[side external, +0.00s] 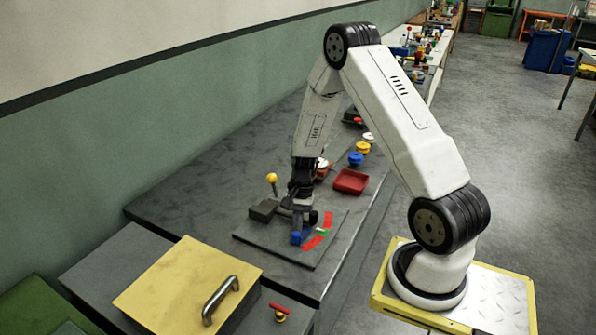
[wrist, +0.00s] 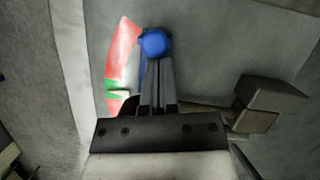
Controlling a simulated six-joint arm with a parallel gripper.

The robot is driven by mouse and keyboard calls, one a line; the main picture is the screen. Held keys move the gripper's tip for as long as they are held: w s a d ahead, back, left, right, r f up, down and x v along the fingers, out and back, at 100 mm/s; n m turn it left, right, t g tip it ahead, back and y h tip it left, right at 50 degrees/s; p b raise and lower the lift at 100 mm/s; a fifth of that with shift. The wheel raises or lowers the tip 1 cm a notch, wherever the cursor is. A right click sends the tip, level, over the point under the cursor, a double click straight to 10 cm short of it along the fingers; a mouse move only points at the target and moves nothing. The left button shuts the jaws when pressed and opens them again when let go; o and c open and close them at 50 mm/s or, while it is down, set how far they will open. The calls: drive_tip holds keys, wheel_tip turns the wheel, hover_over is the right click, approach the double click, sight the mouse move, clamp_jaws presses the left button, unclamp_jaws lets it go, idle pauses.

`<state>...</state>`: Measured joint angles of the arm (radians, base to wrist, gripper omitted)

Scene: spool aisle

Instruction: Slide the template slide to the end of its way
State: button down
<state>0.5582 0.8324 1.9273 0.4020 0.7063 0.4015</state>
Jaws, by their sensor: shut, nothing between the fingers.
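A flat grey plate (side external: 275,248) lies on the bench with a curved red band (side external: 312,243) that has a short green section (side external: 321,231). A blue knob (side external: 296,238) stands on the plate beside the band; it shows in the wrist view (wrist: 154,42) just beyond the fingertips. I take this to be the template slide; its track is not clear. A blue strip (wrist: 142,75) runs beside my fingers. My gripper (side external: 300,208) points down over the plate, its fingers (wrist: 158,62) together and empty, close to the knob. Whether they touch it I cannot tell.
A dark block (side external: 264,210) sits at the plate's back left, near a yellow ball-topped lever (side external: 271,178). A red tray (side external: 350,181) and a blue button (side external: 355,158) are farther back. A yellow lid with a handle (side external: 190,278) is in front. The bench left of the plate is bare.

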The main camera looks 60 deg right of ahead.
drive_tip(key=shift+a, duration=1.7)
drive_tip(key=v, duration=1)
drive_tip(key=s+a+r+n+t+h, duration=0.2)
drive_tip(key=s+a+r+n, duration=0.1)
drive_tip(key=a+n, duration=0.4)
drive_tip(key=s+a+r+n+t+h, duration=0.1)
drive_tip(key=s+a+r+n+h, duration=0.1)
drive_tip(key=a+n, duration=0.6)
drive_tip(key=shift+s+a+r+t, duration=0.25)
drive_tip(key=shift+s+r+t, duration=0.15)
drive_tip(key=shift+r, duration=0.1)
